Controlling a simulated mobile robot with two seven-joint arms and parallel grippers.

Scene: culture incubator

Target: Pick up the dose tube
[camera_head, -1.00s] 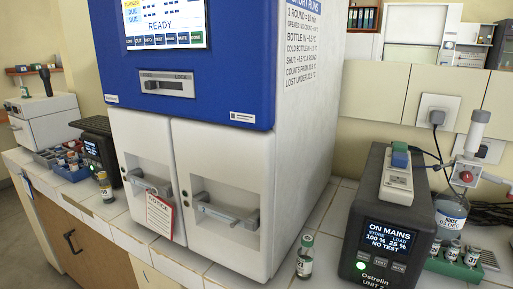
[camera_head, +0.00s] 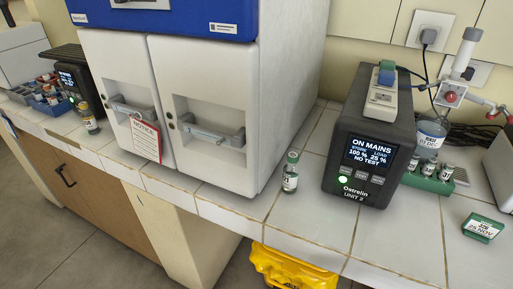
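No thing carries a readable "dose" label, so I cannot tell which is the dose tube. A small glass vial (camera_head: 290,178) with a green cap and white label stands upright on the tiled bench, between the incubator and the black power unit. Another vial (camera_head: 88,120) with a yellowish label stands at the left, by a small black device. Several vials (camera_head: 428,167) stand in a green rack (camera_head: 430,182) at the right. A blue rack (camera_head: 58,106) at the far left holds several more. Neither of my grippers is in view.
The white incubator (camera_head: 205,100) has two shut doors with handles and a hanging notice (camera_head: 145,139). The power unit (camera_head: 368,140) reads "ON MAINS". A green box (camera_head: 483,228) lies at the right. A yellow bin (camera_head: 292,270) is below the bench edge. The front right bench (camera_head: 400,235) is clear.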

